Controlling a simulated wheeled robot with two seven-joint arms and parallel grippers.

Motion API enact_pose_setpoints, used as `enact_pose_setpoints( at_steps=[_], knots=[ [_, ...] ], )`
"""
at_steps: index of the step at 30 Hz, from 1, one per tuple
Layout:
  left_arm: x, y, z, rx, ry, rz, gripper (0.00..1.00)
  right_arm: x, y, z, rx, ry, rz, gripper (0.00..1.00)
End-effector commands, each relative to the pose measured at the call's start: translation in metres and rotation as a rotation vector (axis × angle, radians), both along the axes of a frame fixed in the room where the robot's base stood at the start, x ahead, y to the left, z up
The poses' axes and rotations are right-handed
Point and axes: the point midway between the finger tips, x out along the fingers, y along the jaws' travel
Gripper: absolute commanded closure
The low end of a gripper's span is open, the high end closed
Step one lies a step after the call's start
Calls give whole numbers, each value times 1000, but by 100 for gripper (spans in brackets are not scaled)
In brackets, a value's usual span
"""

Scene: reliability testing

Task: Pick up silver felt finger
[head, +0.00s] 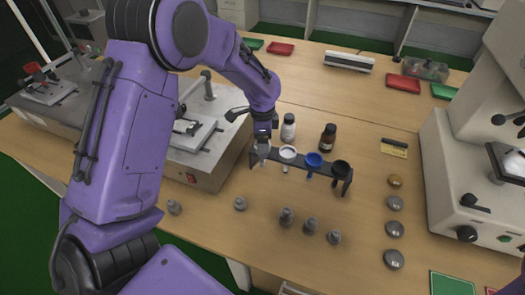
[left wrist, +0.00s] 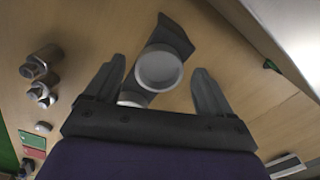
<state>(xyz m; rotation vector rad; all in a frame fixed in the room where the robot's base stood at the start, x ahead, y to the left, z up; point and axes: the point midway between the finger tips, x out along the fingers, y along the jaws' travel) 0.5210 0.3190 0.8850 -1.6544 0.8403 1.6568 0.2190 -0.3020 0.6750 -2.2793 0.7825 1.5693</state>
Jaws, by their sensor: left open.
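A dark rack (head: 300,167) stands on the wooden table and holds a row of round-topped pieces: a white-topped one (head: 287,152), a blue one (head: 314,160) and a black one (head: 340,168). A silvery piece (head: 263,152) shows at the rack's left end, right under my left gripper (head: 264,145). In the left wrist view my left gripper (left wrist: 165,90) is open. A pale round top (left wrist: 158,68) lies between and just beyond its fingers, and a silvery part (left wrist: 131,97) shows near the palm. I cannot tell whether the fingers touch either. My right gripper is out of view.
Several metal weights (head: 286,217) stand in front. A grey machine (head: 205,150) is at left, a white instrument (head: 465,170) at right. Round discs (head: 394,229) lie before it.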

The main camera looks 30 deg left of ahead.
Motion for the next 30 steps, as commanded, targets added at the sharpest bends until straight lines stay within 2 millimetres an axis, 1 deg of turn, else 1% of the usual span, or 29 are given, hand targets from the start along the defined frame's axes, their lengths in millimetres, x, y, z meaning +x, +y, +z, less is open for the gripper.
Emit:
enact_pose_setpoints(
  at_steps=[5, 8, 9, 11, 12, 13, 20, 23, 26, 29, 30],
  knots=[
    [0, 0, -1, 1, -1, -1, 17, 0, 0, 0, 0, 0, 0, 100],
    [1, -1, -1, 1, -1, -2, 46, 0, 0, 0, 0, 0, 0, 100],
    [1, -1, -1, 1, -1, -2, 59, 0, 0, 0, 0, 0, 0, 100],
    [1, -1, -1, 1, -1, -2, 79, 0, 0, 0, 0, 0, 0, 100],
    [1, -1, 0, 1, -1, -2, 92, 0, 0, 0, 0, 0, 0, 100],
    [1, -1, 0, 1, -1, -2, 95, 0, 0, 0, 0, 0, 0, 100],
    [1, -1, 1, 0, -2, -2, 95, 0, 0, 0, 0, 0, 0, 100],
    [2, -1, 8, 0, -4, -1, 95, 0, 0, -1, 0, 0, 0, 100],
    [2, -1, 22, -1, -6, -2, 95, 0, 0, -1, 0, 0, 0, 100],
    [2, -1, 43, -2, -6, -1, 95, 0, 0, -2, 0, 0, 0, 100],
    [2, -1, 52, -2, -6, -2, 95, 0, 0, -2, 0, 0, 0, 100]
  ],
)
